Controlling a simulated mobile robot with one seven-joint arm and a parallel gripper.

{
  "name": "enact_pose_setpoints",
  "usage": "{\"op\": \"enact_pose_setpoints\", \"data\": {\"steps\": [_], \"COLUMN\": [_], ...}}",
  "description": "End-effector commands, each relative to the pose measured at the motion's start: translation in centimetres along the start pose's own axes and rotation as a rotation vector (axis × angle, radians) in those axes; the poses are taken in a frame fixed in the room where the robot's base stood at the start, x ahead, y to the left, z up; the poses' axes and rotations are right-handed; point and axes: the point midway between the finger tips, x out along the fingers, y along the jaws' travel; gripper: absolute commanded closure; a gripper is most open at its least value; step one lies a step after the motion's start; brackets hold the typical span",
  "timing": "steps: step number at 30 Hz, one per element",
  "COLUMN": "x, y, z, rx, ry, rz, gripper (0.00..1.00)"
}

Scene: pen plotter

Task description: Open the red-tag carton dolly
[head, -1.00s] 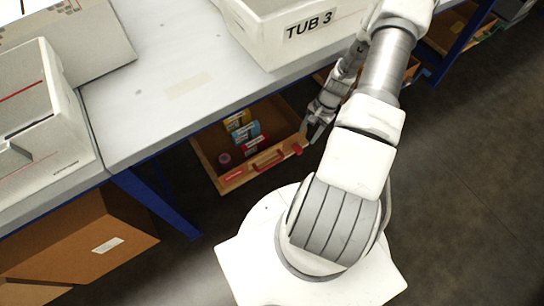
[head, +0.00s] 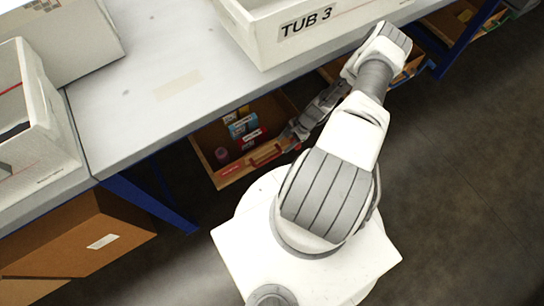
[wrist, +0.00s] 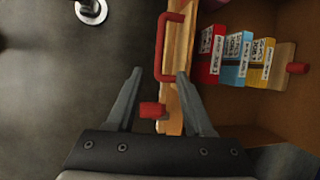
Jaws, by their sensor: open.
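The red-tag carton dolly is a low wooden box (head: 204,160) under the bench, with a red tag (head: 230,170) and a red bar handle (head: 266,155) on its front. It sticks out partly past the bench edge. Several small packs in red, blue and yellow stand in it; the blue pack also shows in the wrist view (wrist: 236,58). My gripper (wrist: 158,72) is open at the front board. Contact cannot be told.
The bench top (head: 150,100) lies above the box and carries a white bin marked TUB 3 (head: 300,35) and another bin (head: 40,150). A blue bench leg (head: 150,205) and a brown carton (head: 95,235) stand to the left. The floor (head: 450,200) at right is clear.

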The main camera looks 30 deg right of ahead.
Motion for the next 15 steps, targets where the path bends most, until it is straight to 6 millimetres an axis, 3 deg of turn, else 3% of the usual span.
{"op": "enact_pose_setpoints", "data": {"steps": [1,6,15], "x": [1.6,5.4,10.7], "y": [0.1,0.1,0.0], "z": [0.0,0.0,0.0], "rx": [-0.001,0.000,-0.001], "ry": [-0.003,-0.002,-0.001], "rz": [0.002,0.001,0.000], "gripper": [0.48,0.48,0.48]}}
